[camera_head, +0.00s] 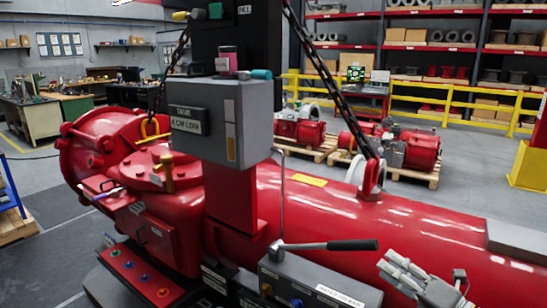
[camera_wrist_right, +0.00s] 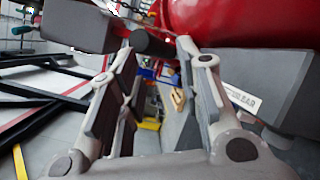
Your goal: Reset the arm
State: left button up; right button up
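A lever with a metal shaft and a black grip (camera_head: 352,245) sits on a dark grey box (camera_head: 318,285) in front of the large red actuator (camera_head: 330,215). Its grip points right in the head view. My right gripper (camera_head: 393,267) is at the lower right, just past the grip's end. In the right wrist view, my right gripper's fingers (camera_wrist_right: 156,45) are spread apart, and the black grip (camera_wrist_right: 152,42) shows between or just beyond their tips. I cannot tell whether they touch it. My left gripper is not in view.
A grey control box (camera_head: 215,120) on a red post stands above the actuator. A thin upright rod (camera_head: 282,190) rises near the lever. Chains (camera_head: 335,80) hang at the back. A labelled grey surface (camera_wrist_right: 245,105) lies close to the right finger in the right wrist view.

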jog(key=s+a+f+m+g+h, duration=0.2)
jog(key=s+f+m+h, duration=0.85)
jog(key=f+m, duration=0.7)
jog(key=s+a+f+m+g, duration=0.25)
jog(key=s+m+g, duration=0.25)
jog(key=s, duration=0.6)
jog(key=s+a+f+m+g, duration=0.2)
jog(key=s+f+m+g, duration=0.15)
jog(key=s+m, duration=0.45)
jog(key=s+f+n+g+b, duration=0.1)
jog(key=s+f+b, duration=0.15)
jog(key=f, duration=1.25)
jog(key=s+f+n+g+b, duration=0.1)
jog(key=s+f+g, duration=0.15)
jog(key=f, duration=1.35)
jog(key=s+d+f+b, duration=0.2)
jog(key=s+d+f, duration=0.1)
jog(key=s+f, duration=1.3)
jog(key=shift+s+f, duration=0.15)
jog(key=shift+s, duration=0.1)
